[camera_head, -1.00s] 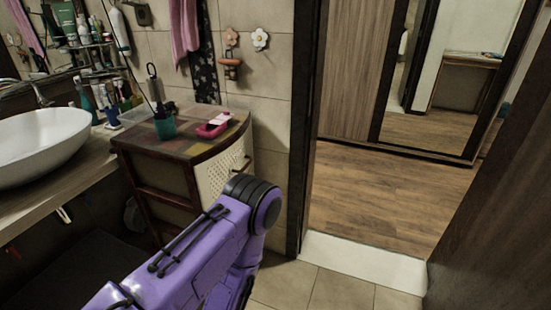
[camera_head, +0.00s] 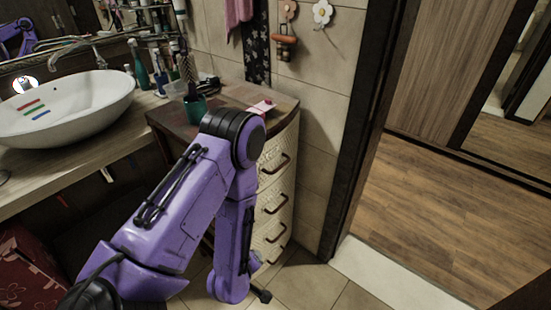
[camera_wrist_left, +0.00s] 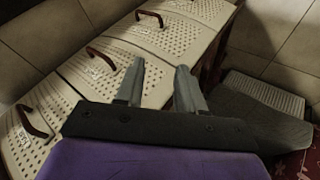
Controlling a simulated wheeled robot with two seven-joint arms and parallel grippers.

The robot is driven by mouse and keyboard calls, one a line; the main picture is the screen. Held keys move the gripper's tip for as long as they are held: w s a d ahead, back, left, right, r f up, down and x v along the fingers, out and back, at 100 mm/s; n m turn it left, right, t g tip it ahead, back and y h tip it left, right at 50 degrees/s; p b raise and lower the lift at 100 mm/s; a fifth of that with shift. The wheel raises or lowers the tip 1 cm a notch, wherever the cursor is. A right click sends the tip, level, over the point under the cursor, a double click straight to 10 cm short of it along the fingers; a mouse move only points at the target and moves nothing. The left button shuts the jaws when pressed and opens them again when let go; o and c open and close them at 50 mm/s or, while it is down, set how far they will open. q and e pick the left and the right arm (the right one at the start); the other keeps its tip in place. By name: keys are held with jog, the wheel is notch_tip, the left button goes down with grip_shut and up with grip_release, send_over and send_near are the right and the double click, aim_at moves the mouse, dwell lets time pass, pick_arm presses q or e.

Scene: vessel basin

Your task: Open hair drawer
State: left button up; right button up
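The drawer cabinet (camera_head: 280,180) stands beside the doorway in the head view. It has several cream perforated fronts with curved brown handles, and the fronts I see look shut. I cannot tell which one is the hair drawer. The top handle (camera_head: 275,163) shows just right of my arm. In the left wrist view, a perforated drawer front (camera_wrist_left: 185,38) with a brown handle (camera_wrist_left: 150,17) lies beyond my left gripper (camera_wrist_left: 160,80). Its two fingers are apart with nothing between them, and no handle is between them. My right gripper is not in view.
A pink box (camera_head: 261,107) and a teal cup (camera_head: 195,108) stand on the cabinet top. A white basin (camera_head: 65,108) sits on the counter at left. A door frame (camera_head: 365,120) stands close to the cabinet's right. The tiled floor before the cabinet is clear.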

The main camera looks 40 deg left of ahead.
pick_arm(q)
jog(key=w+a+r+n+t, duration=0.1)
jog(key=w+r+n+t, duration=0.2)
jog(key=w+r+n, duration=0.35)
jog(key=n+t+y+p, duration=0.1)
jog(key=n+t+p, duration=0.1)
jog(key=n+t, duration=0.3)
send_near(282, 166)
jog(key=shift+n+g, duration=0.4)
jog(key=shift+n, duration=0.25)
jog(key=p+x, duration=0.1)
jog(key=x, duration=0.9)
jog(key=shift+w+a+r, duration=0.1)
jog(key=shift+r, duration=0.1)
jog(key=shift+w+f, duration=0.1)
jog(key=shift+w, duration=0.15)
grip_shut()
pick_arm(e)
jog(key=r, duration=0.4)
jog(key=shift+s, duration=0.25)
